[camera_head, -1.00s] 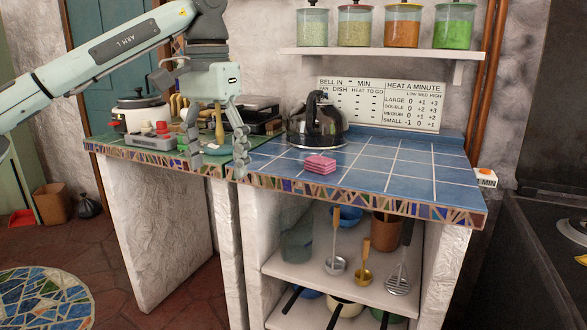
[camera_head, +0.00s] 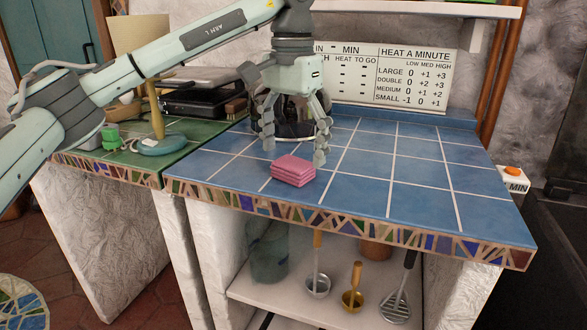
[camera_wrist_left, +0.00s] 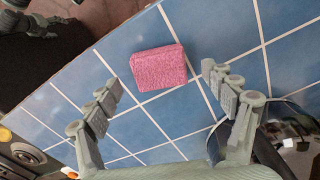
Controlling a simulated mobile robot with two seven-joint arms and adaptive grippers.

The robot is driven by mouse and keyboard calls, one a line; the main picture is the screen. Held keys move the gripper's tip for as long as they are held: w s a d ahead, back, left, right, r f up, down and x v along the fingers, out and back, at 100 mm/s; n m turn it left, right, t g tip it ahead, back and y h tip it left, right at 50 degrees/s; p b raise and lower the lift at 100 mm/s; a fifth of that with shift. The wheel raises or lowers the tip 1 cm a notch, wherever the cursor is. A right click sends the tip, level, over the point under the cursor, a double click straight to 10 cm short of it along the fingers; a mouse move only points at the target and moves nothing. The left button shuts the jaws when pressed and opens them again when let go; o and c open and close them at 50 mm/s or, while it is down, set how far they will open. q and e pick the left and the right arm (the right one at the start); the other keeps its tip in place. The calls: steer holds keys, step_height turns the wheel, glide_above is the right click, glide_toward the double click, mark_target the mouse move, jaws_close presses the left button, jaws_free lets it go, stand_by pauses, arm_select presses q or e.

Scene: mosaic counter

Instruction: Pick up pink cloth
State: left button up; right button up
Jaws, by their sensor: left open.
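The pink cloth (camera_head: 293,170) is a small folded stack lying on the blue tiled counter (camera_head: 410,185), near its front edge. In the left wrist view the cloth (camera_wrist_left: 158,67) lies ahead of the fingertips, between their lines. My left gripper (camera_head: 294,158) is open and empty above and just behind the cloth, pointing down. Its two fingers are wide apart in the wrist view (camera_wrist_left: 160,90). I see no contact with the cloth. My right gripper is not in the head view.
A dark kettle (camera_head: 290,128) stands behind my left gripper, partly hidden by it. A lamp (camera_head: 157,115) and black appliance (camera_head: 205,92) stand on the green counter at left. The blue tiles to the right are clear. Utensils hang below the counter's mosaic edge (camera_head: 370,232).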

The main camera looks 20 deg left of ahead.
arm_select(q)
steer(key=shift+f, duration=1.25)
steer(key=c, duration=1.2)
steer(key=shift+o, duration=0.2)
steer(key=shift+r, duration=0.15)
steer(key=shift+r, duration=0.3)
step_height(320, 180, up, 4)
steer(key=shift+s+f, duration=0.1)
steer(key=shift+f, duration=0.15)
steer(key=s+d+r, duration=0.1)
steer(key=s+r, duration=0.5)
steer(key=s, duration=0.5)
steer(key=shift+s+d+r, duration=0.2)
steer(key=shift+d+r, duration=0.1)
